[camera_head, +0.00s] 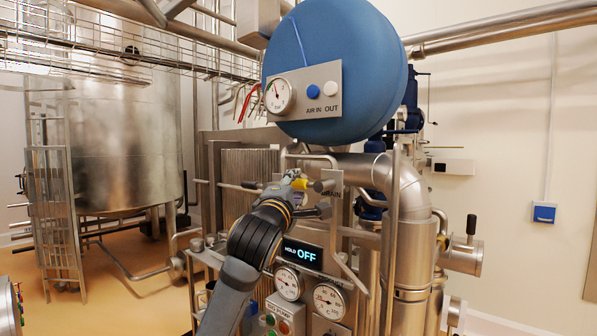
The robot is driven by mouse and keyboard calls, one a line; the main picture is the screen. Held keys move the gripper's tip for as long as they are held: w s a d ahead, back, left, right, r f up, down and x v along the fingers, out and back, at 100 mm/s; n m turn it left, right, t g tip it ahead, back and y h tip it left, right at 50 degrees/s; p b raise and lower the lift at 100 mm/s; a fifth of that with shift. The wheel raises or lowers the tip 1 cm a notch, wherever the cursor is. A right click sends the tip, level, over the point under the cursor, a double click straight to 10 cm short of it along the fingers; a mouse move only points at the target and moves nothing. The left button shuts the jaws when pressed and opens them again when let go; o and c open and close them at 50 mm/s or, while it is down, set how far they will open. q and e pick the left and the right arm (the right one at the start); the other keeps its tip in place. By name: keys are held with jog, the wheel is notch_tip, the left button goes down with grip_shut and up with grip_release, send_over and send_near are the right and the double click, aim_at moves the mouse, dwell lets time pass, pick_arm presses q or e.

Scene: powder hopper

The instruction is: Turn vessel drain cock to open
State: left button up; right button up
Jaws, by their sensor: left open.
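The vessel drain cock (318,187) is a small fitting with a yellow part, beside a plate marked DRAIN, under the blue vessel (335,75). My left arm comes up from the bottom, and its gripper (297,182) is at the cock, open. The gripper and wrist partly cover the cock, so its handle angle is unclear. I cannot tell whether the fingers touch it. My right gripper is not in view.
A display (302,254) reading HOLD OFF sits just right of my forearm, above two dial gauges (329,300). Steel pipes surround the cock. A thick bent pipe (408,205) stands to the right. A large steel tank (125,125) is at the left.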

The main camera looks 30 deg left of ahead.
pick_arm(q)
jog(key=shift+p+x, duration=0.45)
jog(key=shift+x, duration=0.7)
jog(key=shift+w+a, duration=0.1)
jog(key=shift+w, duration=0.2)
jog(key=shift+c, duration=0.2)
jog(key=shift+s, duration=0.1)
grip_shut()
